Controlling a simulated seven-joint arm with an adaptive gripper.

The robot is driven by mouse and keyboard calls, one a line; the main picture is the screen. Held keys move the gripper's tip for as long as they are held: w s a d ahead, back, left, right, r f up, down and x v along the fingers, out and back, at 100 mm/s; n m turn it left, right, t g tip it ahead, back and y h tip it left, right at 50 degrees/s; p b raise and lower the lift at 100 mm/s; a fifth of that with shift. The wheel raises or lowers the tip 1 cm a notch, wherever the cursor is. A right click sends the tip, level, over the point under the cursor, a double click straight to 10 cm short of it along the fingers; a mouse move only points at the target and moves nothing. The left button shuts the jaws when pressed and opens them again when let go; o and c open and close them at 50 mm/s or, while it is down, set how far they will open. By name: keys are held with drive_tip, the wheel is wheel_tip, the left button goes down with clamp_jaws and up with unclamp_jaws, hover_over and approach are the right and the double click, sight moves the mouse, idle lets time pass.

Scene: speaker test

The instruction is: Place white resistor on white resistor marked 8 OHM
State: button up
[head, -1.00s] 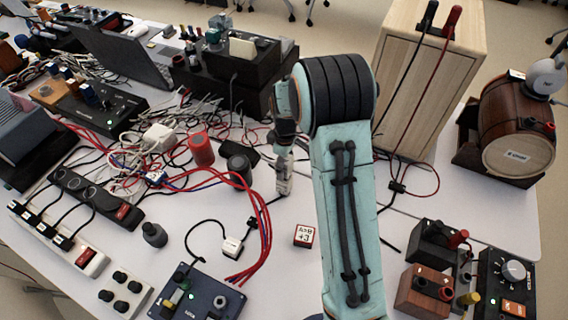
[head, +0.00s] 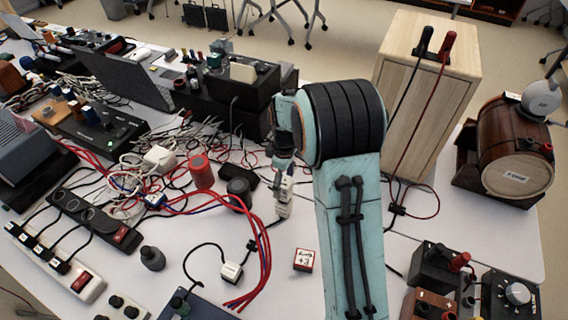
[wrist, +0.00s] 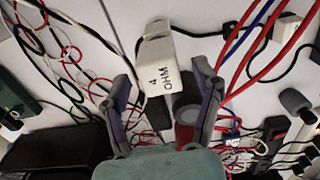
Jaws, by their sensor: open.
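A white block marked 4 OHM (wrist: 160,75), the white resistor, lies between the fingers of my gripper (wrist: 165,88) in the wrist view. The fingers are open, with a visible gap on each side of it. In the head view my gripper (head: 284,172) points down over the same white block (head: 284,196), partly covering it. A second white block (head: 232,271) with black leads lies nearer on the table; it also shows at the upper right of the wrist view (wrist: 287,27). I can read no marking on it. No 8 OHM marking is readable.
Red cables (head: 262,255) curve left of the gripper. A white cube with a red edge (head: 303,260) lies nearer. A red cylinder (head: 201,172) and a dark knob (head: 239,190) stand left. A tall wooden box (head: 425,100) and a barrel (head: 517,150) stand right.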

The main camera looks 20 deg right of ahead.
sight(284, 182)
wheel_tip(284, 182, up, 9)
drive_tip(key=shift+f, duration=0.1)
drive_tip(key=s+a+r+m, duration=0.1)
drive_tip(key=s+a+m, duration=0.2)
drive_tip(key=s, duration=1)
drive_tip(key=s+a+r+m, duration=0.1)
drive_tip(key=s+a+m, duration=0.3)
drive_tip(key=s, duration=1)
drive_tip(key=shift+a+r+m+y, duration=0.2)
drive_tip(key=shift+r+m+y, duration=0.15)
drive_tip(key=shift+m+y, duration=0.05)
